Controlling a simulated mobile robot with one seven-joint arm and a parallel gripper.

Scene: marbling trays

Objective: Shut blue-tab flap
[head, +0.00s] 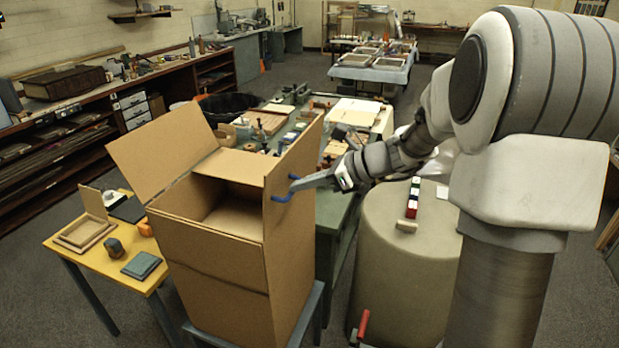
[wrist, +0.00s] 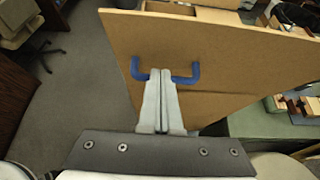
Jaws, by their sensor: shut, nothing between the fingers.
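A tall open cardboard box (head: 205,240) stands on a blue-grey stand in the head view. Its right flap (head: 300,158) stands up nearly vertical and bears a blue tab (head: 281,198), shaped like a handle, on its outer face. My gripper (head: 294,186) reaches in from the right at the tab. In the wrist view the blue tab (wrist: 185,79) spans the flap's face (wrist: 225,65), and my shut, empty gripper (wrist: 160,74) has its tips at the tab's middle. I cannot tell whether they touch the tab or the flap.
The box's left flap (head: 160,148) leans open outward. A yellow table (head: 95,258) with small items is at the left. A green bench (head: 338,215) with tools stands behind the box. A beige round-topped stand (head: 400,260) is at the right, below my arm.

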